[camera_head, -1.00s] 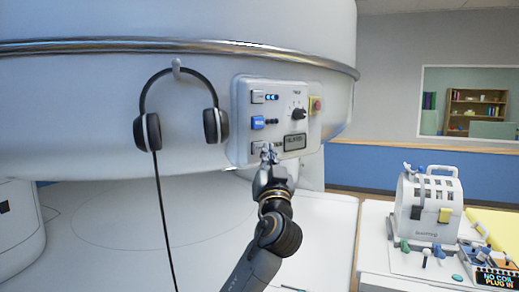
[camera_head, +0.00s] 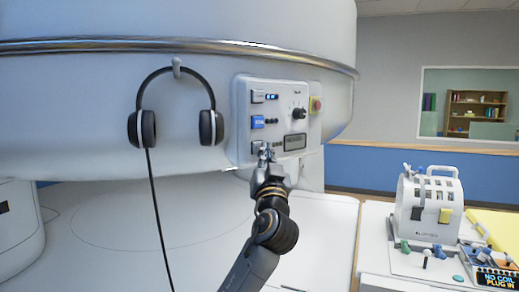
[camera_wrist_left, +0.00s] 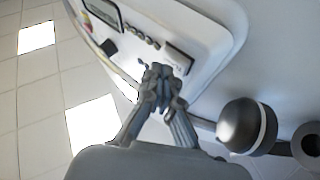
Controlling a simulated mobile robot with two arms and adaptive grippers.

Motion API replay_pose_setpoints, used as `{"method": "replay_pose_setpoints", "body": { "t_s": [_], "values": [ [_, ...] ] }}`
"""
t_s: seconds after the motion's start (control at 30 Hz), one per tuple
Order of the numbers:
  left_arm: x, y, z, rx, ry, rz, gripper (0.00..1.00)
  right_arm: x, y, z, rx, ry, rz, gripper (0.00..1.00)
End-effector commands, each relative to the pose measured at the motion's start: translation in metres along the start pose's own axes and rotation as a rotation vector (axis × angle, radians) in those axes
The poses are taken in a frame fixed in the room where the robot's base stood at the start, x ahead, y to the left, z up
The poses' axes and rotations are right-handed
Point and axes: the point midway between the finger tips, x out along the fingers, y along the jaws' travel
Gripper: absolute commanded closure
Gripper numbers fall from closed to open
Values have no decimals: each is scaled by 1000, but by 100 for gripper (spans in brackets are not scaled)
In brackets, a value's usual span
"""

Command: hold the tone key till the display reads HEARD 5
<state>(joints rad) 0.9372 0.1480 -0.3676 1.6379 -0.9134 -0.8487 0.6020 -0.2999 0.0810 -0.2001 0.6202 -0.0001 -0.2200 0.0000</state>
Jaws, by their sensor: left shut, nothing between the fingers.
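A pale control panel (camera_head: 279,82) is on the curved white magnet housing. Down its left side are a light key at the top (camera_head: 258,97), a blue key (camera_head: 257,121) and a light key at the bottom (camera_head: 256,147). Their labels are too small to read, so I cannot tell which is the tone key. The dark display (camera_head: 294,142) has unreadable text. My left gripper (camera_head: 265,151) is shut and empty, its tips at the bottom key, partly covering it. In the left wrist view the fingertips (camera_wrist_left: 165,76) are close to that key (camera_wrist_left: 181,58); contact is unclear. My right gripper is not in view.
Black headphones (camera_head: 177,110) hang from a hook left of the panel, cord trailing down. A dark knob (camera_head: 298,113) and a red button (camera_head: 315,105) are on the panel's right. A white device (camera_head: 430,205) stands on the table at right, beside a "NO COIL PLUG IN" sign (camera_head: 494,279).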

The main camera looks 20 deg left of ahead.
Motion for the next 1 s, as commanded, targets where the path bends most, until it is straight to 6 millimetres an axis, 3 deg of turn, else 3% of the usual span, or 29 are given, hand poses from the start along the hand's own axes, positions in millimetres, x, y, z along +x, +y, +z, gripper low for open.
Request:
{"method": "replay_pose_setpoints", "body": {
  "t_s": [1.0],
  "values": [
    [8, -6, 6, 1, -1, -1, 100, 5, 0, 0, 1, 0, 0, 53]
  ]
}}
